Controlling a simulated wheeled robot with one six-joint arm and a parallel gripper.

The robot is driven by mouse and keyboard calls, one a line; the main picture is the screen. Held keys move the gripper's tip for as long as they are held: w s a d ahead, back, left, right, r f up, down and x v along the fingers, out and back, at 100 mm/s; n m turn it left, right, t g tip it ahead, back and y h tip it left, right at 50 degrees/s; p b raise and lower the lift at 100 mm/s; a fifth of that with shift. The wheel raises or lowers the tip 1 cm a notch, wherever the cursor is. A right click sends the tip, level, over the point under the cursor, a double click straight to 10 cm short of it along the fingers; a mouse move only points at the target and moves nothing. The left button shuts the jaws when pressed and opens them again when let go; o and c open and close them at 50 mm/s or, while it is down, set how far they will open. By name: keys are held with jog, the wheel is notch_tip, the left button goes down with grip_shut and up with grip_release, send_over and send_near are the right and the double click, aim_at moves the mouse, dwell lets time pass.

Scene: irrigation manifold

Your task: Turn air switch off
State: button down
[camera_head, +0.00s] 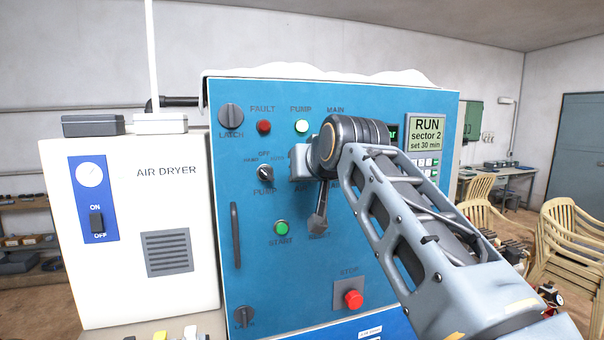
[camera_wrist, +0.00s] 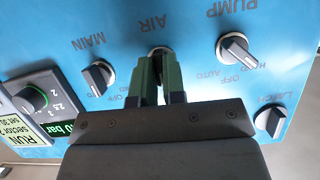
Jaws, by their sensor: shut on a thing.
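My gripper (camera_wrist: 161,58) has two dark green fingers shut on this knob, one on each side. The knob's pointer is hidden, so I cannot tell its setting. In the head view my arm covers the air switch; part of its label shows below my wrist.
The MAIN switch (camera_wrist: 98,77) and PUMP switch (camera_wrist: 234,48) flank the air switch. A latch knob (camera_head: 231,116), green start button (camera_head: 282,228), red stop button (camera_head: 354,299) and vertical handle (camera_head: 236,235) are nearby. A white air dryer (camera_head: 130,240) stands at left with its own ON/OFF switch.

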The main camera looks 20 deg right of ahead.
jog(key=shift+r+n, duration=0.25)
jog(key=shift+n, duration=0.05)
dwell(0.4)
jog(key=c, duration=1.2)
grip_release()
jog(key=shift+w+f, duration=0.1)
jog(key=shift+f, duration=0.05)
jog(key=b+v, duration=0.2)
jog(key=v, duration=1.1)
jog(key=shift+s+a, duration=0.2)
jog(key=shift+s, duration=0.2)
